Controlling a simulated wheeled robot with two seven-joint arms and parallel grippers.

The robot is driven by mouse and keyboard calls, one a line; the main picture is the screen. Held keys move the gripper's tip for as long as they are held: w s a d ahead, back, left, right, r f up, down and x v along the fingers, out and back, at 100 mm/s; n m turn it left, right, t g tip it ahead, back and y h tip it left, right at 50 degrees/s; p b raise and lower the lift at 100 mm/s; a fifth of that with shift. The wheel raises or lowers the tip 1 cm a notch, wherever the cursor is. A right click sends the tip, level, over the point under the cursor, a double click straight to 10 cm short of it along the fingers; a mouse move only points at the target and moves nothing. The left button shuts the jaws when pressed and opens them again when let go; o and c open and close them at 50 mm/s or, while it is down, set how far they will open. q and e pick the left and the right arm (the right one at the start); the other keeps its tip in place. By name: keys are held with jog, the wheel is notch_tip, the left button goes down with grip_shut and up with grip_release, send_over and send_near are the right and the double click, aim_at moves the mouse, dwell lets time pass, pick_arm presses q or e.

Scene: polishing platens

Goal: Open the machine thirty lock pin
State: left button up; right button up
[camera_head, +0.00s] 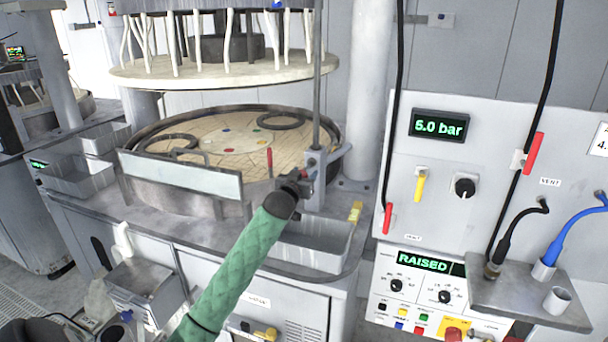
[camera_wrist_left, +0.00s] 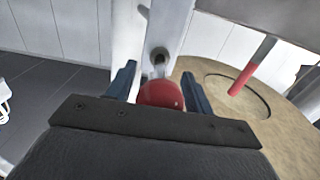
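The lock pin shows in the left wrist view as a round red knob (camera_wrist_left: 161,94) on a short light shaft. The shaft enters a hole in a grey upright bracket (camera_wrist_left: 165,32). My left gripper (camera_wrist_left: 160,88) is open, with one blue finger on each side of the knob. Whether either finger touches the knob is unclear. In the head view my left gripper (camera_head: 302,178) is at the grey bracket (camera_head: 318,190) on the platen's right edge; the knob is mostly hidden by it. My right gripper is out of view.
The round platen (camera_head: 240,140) lies left of the bracket, under a raised upper plate (camera_head: 220,72). A thin grey rod rises beside the bracket. A red handle (camera_head: 269,162) stands near my gripper. The control panel reads RAISED (camera_head: 424,262); an empty metal tray (camera_head: 318,250) sits below.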

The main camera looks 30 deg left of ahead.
pick_arm(q)
jog(key=shift+o, duration=0.4)
jog(key=shift+s+r, duration=0.15)
jog(key=b+v, duration=0.3)
jog(key=v, duration=0.4)
jog(key=shift+s, duration=0.35)
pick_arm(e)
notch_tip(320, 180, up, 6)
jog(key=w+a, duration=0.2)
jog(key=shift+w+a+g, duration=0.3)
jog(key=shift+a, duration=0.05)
pick_arm(q)
jog(key=shift+d, duration=0.1)
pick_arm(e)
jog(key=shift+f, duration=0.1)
